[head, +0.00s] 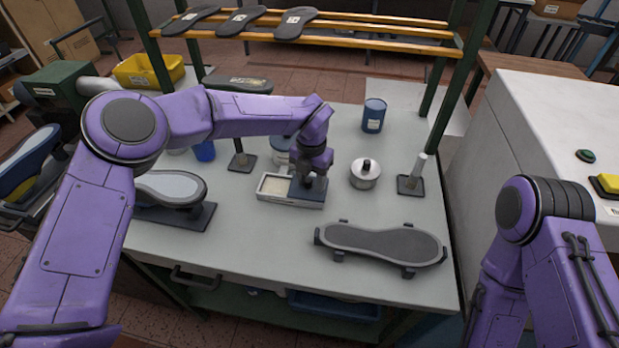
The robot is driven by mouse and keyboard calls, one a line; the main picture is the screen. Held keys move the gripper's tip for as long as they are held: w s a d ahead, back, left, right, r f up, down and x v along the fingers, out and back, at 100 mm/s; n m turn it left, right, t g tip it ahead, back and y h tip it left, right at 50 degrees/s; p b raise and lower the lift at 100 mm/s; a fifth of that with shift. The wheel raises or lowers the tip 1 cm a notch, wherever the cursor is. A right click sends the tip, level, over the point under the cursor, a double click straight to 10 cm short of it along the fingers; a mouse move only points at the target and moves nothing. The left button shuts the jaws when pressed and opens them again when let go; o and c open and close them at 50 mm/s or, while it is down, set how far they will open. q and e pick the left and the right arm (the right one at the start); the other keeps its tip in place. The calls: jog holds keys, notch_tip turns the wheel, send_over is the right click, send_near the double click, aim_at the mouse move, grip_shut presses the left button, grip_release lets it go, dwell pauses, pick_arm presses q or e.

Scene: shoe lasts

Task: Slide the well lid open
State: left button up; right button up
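The well (272,188) is a low, light rectangular box on the grey workbench. Its left part is uncovered and shows a pale cream inside. A dark blue lid (300,192) covers its right part. My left gripper (312,184) points down at the lid from above, and its fingertips are at or very near the lid. The fingers are too small and dark to tell whether they are open or shut, or whether they touch a grip on the lid. My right arm shows at the lower right, but its gripper is out of view.
On the workbench (285,235), a silver pot (365,173) stands just right of the well. A grey sole plate (383,243) lies in front, right. A last stand (410,183) and a blue can (373,115) stand farther back. A shoe form (170,190) is at left.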

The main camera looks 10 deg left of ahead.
aim_at(311, 180)
pick_arm(q)
jog(key=shift+a+r, duration=0.1)
jog(key=shift+a, duration=0.1)
notch_tip(311, 180, up, 10)
jog(key=b, duration=0.2)
jog(key=shift+d+r, duration=0.15)
